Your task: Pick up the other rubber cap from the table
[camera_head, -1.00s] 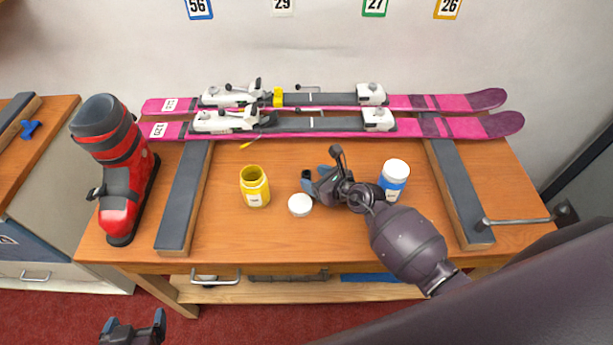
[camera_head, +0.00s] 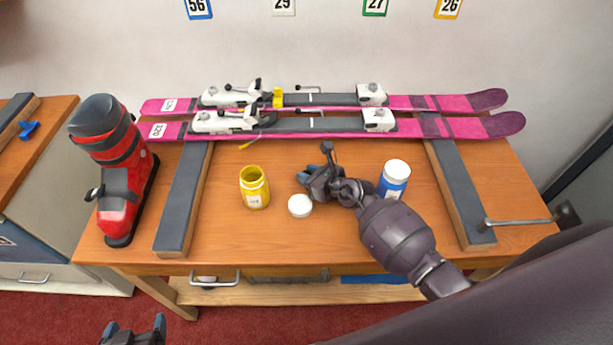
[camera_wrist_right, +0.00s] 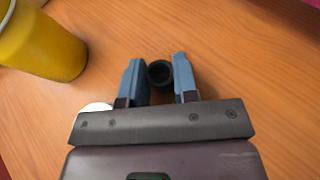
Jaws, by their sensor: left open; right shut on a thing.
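The rubber cap (camera_wrist_right: 160,73) is a small dark round piece with a hollow centre, seen in the right wrist view between the two blue fingertips. My right gripper (camera_wrist_right: 158,80) is shut on it, low over the bare table. In the head view my right gripper (camera_head: 306,175) is just behind the white lid, and the cap is hidden there. My left gripper (camera_head: 136,328) is open and empty at the bottom left, in front of the bench and away from the table top (camera_head: 270,240).
A yellow open jar (camera_head: 254,188), a white round lid (camera_head: 300,206) and a blue-and-white jar (camera_head: 394,180) stand close around my right gripper. Two pink skis (camera_head: 460,126) lie across the back on dark-topped supports (camera_head: 182,205). A red ski boot (camera_head: 118,190) stands at the left.

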